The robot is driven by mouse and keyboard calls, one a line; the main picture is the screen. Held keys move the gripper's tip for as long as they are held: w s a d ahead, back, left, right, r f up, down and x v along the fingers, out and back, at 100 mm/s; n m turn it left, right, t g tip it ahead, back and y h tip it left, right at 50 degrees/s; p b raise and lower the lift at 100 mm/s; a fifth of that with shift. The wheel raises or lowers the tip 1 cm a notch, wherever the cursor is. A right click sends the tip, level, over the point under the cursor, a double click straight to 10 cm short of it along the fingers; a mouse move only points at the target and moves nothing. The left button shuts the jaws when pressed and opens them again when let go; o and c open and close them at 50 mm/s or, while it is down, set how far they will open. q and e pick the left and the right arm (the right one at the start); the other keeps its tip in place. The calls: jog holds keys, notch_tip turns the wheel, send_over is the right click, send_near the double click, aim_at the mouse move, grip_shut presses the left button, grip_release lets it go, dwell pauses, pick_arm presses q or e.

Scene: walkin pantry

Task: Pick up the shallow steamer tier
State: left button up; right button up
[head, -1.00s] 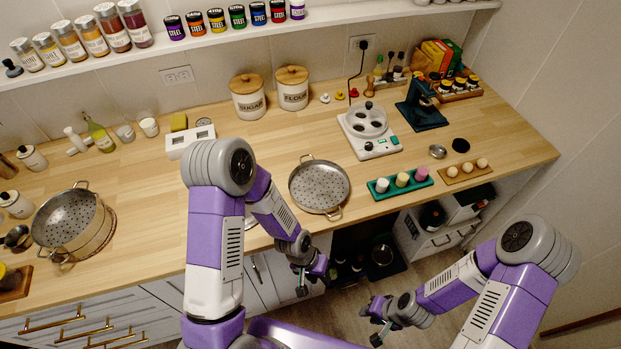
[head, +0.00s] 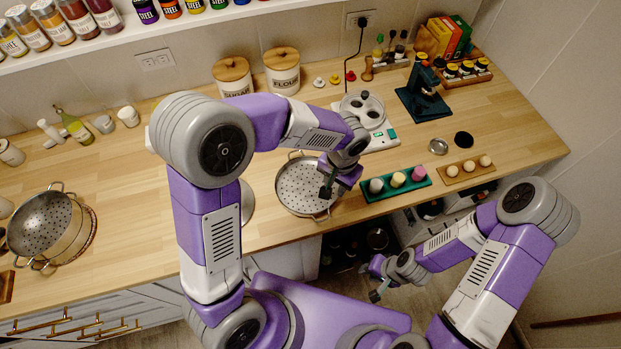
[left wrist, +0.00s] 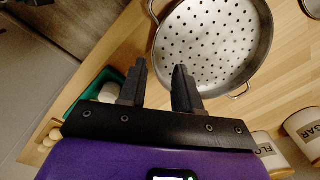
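The shallow steamer tier (head: 296,188) is a round metal pan with a perforated base and two loop handles, resting on the wooden counter near its front edge. My left gripper (head: 329,182) is above its right side and hides part of the rim. In the left wrist view the tier (left wrist: 215,45) lies beyond the two fingers (left wrist: 160,88), which are apart with nothing between them. One handle shows at the top left, the other at the lower right. My right gripper (head: 374,280) is empty, low in front of the counter, its fingers seemingly apart.
A white appliance (head: 372,125) and sugar (head: 234,78) and flour (head: 283,72) canisters stand behind.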

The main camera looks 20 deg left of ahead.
aim_at(335, 199)
pick_arm(q)
jog(key=f, duration=0.6)
jog(key=shift+s+d+f+b, duration=0.1)
jog(key=shift+s+d+b, duration=0.15)
jog(key=shift+b, duration=0.1)
grip_shut()
